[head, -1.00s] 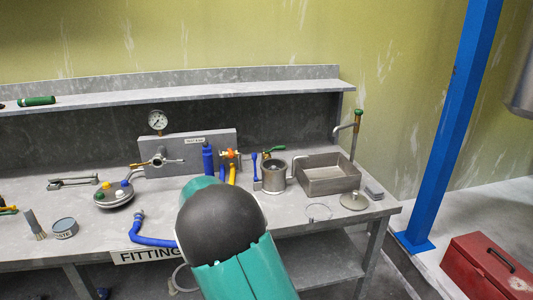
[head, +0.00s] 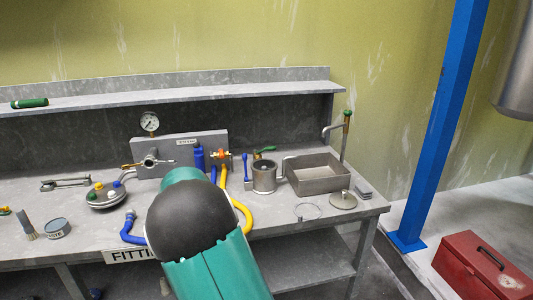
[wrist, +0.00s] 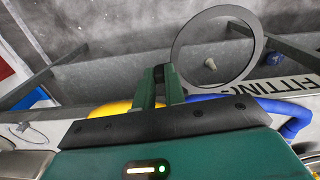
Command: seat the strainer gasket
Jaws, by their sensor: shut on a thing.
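In the wrist view my gripper (wrist: 158,72) is shut on the near edge of a thin grey ring (wrist: 258,45), apparently the gasket. The ring stands out past the fingertips, its middle open. In the head view my arm hides the gripper and the held ring. A round metal cup (head: 264,180) stands on the bench right of my arm; whether it is the strainer, I cannot tell. A second thin, pale ring (head: 296,214) lies flat near the bench front.
A yellow hose (head: 246,216) and a blue hose (head: 129,235) flank my arm. A metal basin (head: 318,186), a knobbed disc (head: 343,201) and a tap (head: 347,132) stand at right. A domed device (head: 105,200) and a tin (head: 57,230) stand at left.

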